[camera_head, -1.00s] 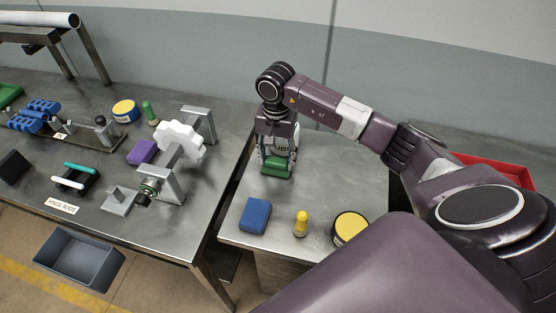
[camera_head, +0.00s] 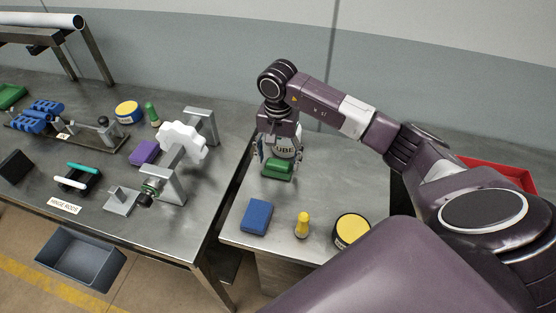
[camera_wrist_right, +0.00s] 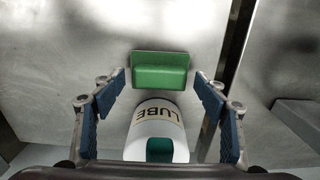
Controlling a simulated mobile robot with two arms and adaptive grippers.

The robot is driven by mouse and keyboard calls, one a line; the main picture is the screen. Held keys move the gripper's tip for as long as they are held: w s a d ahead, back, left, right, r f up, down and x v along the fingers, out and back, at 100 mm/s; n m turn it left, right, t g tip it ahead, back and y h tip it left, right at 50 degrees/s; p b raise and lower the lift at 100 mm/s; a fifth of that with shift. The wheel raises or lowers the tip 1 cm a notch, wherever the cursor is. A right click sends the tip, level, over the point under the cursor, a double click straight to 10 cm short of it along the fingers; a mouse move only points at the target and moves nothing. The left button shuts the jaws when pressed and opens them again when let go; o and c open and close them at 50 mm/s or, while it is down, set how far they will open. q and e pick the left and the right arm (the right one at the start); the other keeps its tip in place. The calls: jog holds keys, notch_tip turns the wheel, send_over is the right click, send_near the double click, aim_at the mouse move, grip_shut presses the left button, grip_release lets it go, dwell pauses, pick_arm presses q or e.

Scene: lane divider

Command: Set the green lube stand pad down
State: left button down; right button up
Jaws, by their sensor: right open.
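The green pad (camera_head: 277,173) lies on the metal top of the right-hand table, just in front of a white can marked LUBE (camera_head: 288,145). My right gripper (camera_head: 279,162) points down over them with its fingers spread. In the right wrist view the green pad (camera_wrist_right: 160,72) shows between and slightly beyond the open blue-padded fingertips, with a gap on each side. The LUBE can (camera_wrist_right: 157,130) is nearer the palm in that view, between the fingers. My left gripper is not in view.
On the same table, a blue block (camera_head: 256,216), a yellow bottle-shaped piece (camera_head: 302,225) and a yellow-topped tin (camera_head: 351,230) stand near the front edge. A red tray (camera_head: 500,172) is at the right. The left table (camera_head: 100,215) holds fixtures; a gap separates the tables.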

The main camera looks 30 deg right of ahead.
aim_at(278, 163)
notch_tip(278, 163, up, 10)
jog(key=shift+f+b, duration=0.2)
jog(key=shift+b, duration=1.05)
jog(key=shift+r, duration=0.75)
